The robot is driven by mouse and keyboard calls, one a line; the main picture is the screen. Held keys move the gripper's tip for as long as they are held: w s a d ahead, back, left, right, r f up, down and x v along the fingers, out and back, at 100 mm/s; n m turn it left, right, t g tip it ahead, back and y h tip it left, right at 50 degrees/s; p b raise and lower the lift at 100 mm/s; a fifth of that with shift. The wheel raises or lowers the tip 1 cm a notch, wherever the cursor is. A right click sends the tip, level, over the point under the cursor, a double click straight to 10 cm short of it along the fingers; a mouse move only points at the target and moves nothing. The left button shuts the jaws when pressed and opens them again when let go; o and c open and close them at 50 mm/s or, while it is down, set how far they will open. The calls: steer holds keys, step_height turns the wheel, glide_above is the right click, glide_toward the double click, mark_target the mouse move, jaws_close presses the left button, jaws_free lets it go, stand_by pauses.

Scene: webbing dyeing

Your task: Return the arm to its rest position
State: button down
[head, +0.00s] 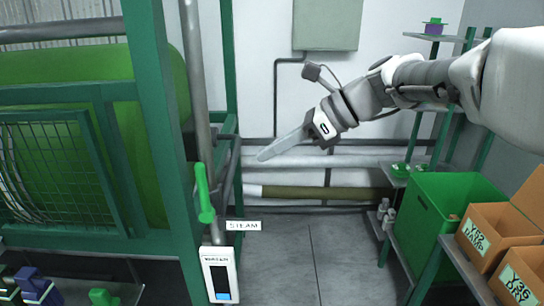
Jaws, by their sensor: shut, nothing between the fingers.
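My arm reaches in from the upper right of the head view and points left and slightly down. My gripper (266,155) is shut and empty, its fingers together in one long narrow shape. It hangs in the air in front of the white back wall, to the right of the green machine frame. It appears apart from everything around it, though its depth is hard to judge.
The green machine frame (157,120) with a green drum (140,80) fills the left. A green lever (203,195) stands by a STEAM label (243,226) and a gauge (220,275). Right are shelves, a green bin (420,238) and cardboard boxes (482,232). The middle floor is clear.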

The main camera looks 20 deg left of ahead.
steer(key=s+d+f+n+t+h+b, duration=0.1)
steer(key=s+d+f+n+t+h, duration=0.1)
steer(key=d, duration=0.8)
steer(key=s+d+f+n+t+h+b, duration=0.1)
steer(key=s+d+f+n+t+h, duration=0.1)
steer(key=s+d+f+n+h, duration=0.3)
steer(key=s+d+f+n+t+h+b, duration=0.1)
steer(key=s+d+f+n+t+h, duration=0.2)
steer(key=d, duration=1.2)
steer(key=s+f+n, duration=0.3)
steer(key=s+n, duration=0.3)
steer(key=shift+s+f+n+h, duration=0.2)
steer(key=shift+s+n+h, duration=0.1)
steer(key=shift+n, duration=0.1)
steer(key=shift+s, duration=0.1)
